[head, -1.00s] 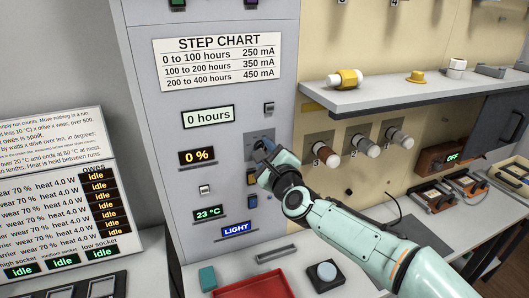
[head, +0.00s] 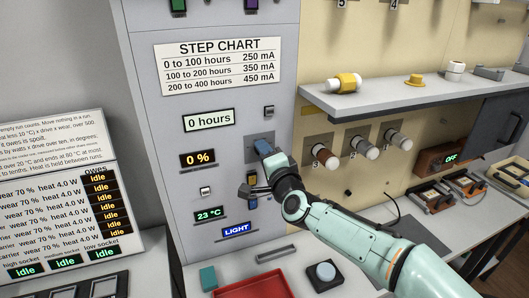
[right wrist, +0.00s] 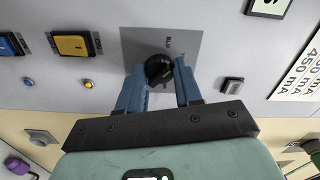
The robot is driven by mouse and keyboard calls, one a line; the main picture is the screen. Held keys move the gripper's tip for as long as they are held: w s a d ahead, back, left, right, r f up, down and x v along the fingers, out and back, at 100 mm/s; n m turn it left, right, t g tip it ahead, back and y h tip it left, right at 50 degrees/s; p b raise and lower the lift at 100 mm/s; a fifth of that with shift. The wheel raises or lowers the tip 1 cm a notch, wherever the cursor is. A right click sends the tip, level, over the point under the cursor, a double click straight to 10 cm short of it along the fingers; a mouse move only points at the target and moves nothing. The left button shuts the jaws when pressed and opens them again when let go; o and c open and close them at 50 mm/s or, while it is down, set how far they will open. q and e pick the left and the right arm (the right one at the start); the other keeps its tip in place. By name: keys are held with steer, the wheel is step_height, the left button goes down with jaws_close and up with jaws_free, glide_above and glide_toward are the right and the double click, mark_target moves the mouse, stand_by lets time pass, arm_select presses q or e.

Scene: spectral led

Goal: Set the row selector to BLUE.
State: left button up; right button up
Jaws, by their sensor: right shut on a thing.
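The row selector is a black round knob (right wrist: 159,68) on a grey square plate (right wrist: 190,45), with lettering that reads BLU beside it in the right wrist view. In the head view its plate (head: 252,137) shows on the grey cabinet front, and the knob is hidden behind my gripper. My right gripper (head: 263,147) is at the plate, its blue fingers on either side of the knob; they also show in the right wrist view (right wrist: 164,80). It is shut on the knob. The knob's pointer cannot be made out. My left gripper is not in view.
Small switches (head: 269,111) and displays, such as the 0 % display (head: 197,158), surround the plate. A shelf (head: 400,97) juts out at the right above several round sockets. A red tray (head: 255,285) and a round button (head: 325,271) lie on the bench below.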

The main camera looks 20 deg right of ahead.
steer(key=n+p, duration=0.1)
steer(key=n, duration=0.4)
steer(key=shift+n, duration=0.3)
stand_by(0.4)
steer(key=o, duration=1)
steer(key=shift+o, duration=0.2)
steer(key=s+b, duration=0.1)
steer(key=s, duration=1.2)
steer(key=shift+s+a+b, duration=0.2)
steer(key=shift+a+b, duration=0.15)
steer(key=shift+a, duration=0.05)
